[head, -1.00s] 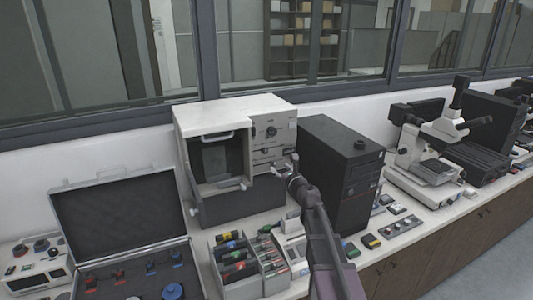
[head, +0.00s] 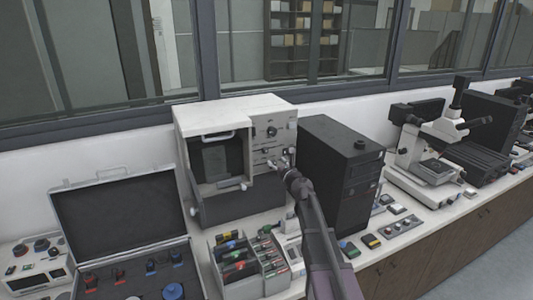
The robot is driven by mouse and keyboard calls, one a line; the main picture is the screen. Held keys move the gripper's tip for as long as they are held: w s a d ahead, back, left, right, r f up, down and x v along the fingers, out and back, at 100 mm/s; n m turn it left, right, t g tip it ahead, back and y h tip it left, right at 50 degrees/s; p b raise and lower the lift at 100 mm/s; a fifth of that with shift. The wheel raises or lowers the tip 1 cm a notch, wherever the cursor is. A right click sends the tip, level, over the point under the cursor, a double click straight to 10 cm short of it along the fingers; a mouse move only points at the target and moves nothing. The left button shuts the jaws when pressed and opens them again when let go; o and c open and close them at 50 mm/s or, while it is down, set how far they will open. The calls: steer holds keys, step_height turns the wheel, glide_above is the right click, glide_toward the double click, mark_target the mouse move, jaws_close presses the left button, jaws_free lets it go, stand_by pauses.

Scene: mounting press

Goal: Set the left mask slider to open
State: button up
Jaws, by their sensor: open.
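The mounting press (head: 235,106) is a white box with a dark chamber on its left side and a light control panel (head: 272,132) on its right side. The panel carries a dark round knob and small horizontal sliders; I cannot tell which is the left mask slider, nor its setting. My gripper (head: 279,163) is at the lower part of the panel, at the end of my arm coming from the lower right. It is open; its fingers are small here, and I cannot tell whether they touch a slider. It hides part of the lower panel.
A black computer tower (head: 342,175) stands close to the right of the press. An open case (head: 120,221) is at the left, and a divided tray (head: 250,265) of coloured items sits in front. A microscope (head: 433,150) stands farther right.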

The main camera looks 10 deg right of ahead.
mark_target(266, 151)
steer(key=x, duration=0.9)
steer(key=shift+w+a, duration=0.15)
steer(key=shift+w, duration=0.2)
jaws_close()
